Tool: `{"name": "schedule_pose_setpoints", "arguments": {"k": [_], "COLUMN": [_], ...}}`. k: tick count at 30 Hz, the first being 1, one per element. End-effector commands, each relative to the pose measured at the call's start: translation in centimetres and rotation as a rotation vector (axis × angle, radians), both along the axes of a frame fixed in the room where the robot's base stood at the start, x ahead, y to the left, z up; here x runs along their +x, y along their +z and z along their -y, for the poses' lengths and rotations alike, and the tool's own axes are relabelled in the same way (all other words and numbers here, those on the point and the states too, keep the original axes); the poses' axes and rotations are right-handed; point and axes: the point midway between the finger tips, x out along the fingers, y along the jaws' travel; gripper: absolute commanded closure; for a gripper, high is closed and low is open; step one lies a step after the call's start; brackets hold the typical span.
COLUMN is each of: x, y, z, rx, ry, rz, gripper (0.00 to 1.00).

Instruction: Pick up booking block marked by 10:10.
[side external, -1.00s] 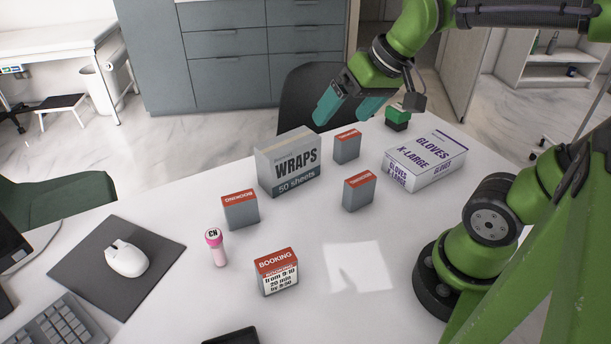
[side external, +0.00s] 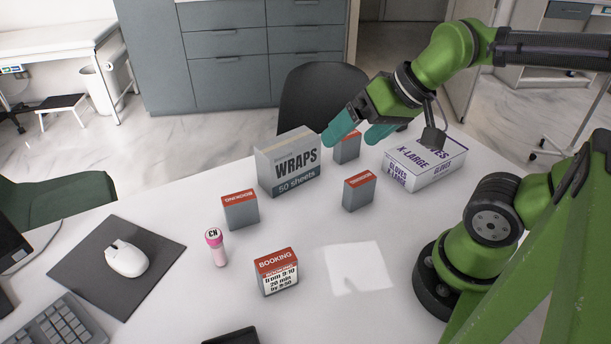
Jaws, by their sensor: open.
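Several small grey booking blocks with red tops stand on the white table. The front one (side external: 277,273) faces the camera and its label reads "from 9:10", "20 min", "by 9:50", as far as I can read it. Another block (side external: 240,211) stands left of the wraps box, one (side external: 359,192) right of centre, and one (side external: 347,149) at the back; their labels face away, so I cannot tell which is marked by 10:10. My gripper (side external: 352,134) is open and empty, its teal fingers at the back block, partly covering it. I cannot tell whether they touch it.
A grey wraps box (side external: 290,163) stands close left of the back block, and a gloves box (side external: 424,166) close right. A pink-capped tube (side external: 216,247), a mouse (side external: 127,259) on a dark mat, and a keyboard (side external: 62,325) are at left.

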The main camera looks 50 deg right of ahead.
Motion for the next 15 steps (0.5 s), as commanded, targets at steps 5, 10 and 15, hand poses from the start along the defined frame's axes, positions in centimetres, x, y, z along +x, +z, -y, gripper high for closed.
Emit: {"name": "schedule_pose_setpoints", "arguments": {"k": [5,10,15], "x": [3.1,7.5,11.1], "y": [-1.4,-2.6,-4.8], "z": [3.2,8.6,15.2], "rx": [-0.005,-0.043,-0.083], "ry": [-0.096,-0.147,-0.143], "rz": [-0.125,-0.274,-0.425], "gripper": [0.00,0.00,0.00]}}
